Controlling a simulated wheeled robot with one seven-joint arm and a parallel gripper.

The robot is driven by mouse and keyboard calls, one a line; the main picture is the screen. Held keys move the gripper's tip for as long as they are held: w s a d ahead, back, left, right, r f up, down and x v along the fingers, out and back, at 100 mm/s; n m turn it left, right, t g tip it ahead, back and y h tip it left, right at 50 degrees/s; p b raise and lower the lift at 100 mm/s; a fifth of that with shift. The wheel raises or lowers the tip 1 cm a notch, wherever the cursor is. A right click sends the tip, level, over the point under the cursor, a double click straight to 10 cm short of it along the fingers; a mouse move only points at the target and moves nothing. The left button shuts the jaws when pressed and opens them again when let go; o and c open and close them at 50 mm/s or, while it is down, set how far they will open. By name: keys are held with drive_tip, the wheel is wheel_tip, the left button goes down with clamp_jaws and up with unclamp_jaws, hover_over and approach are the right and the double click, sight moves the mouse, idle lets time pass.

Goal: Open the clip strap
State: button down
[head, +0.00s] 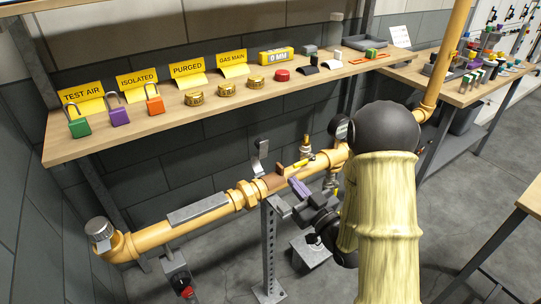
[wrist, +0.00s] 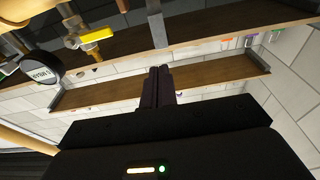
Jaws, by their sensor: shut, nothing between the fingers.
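A grey strap-like piece (head: 260,158) stands upright just behind the yellow pipe (head: 160,235), above the post (head: 270,250); it looks like the clip strap, swung up off the pipe. A brown band or saddle (head: 274,182) sits on the pipe beside it. My gripper (head: 298,188) has purple fingers, close together, in front of the pipe and just right of the brown band. Whether they touch anything there I cannot tell. In the wrist view my gripper (wrist: 158,72) is shut and empty, pointing towards the shelf; the strap cannot be made out there.
A yellow-handled valve (head: 303,160) and a gauge (head: 341,128) sit on the pipe right of my gripper; the yellow handle (wrist: 97,35) also shows in the wrist view. A wooden shelf (head: 75,148) with padlocks and yellow signs runs behind. My arm hides the pipe's right part.

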sight(265, 146)
drive_tip(key=p+x, duration=0.1)
drive_tip(key=x, duration=1.2)
drive_tip(key=shift+r+p, duration=0.1)
drive_tip(key=shift+p, duration=0.2)
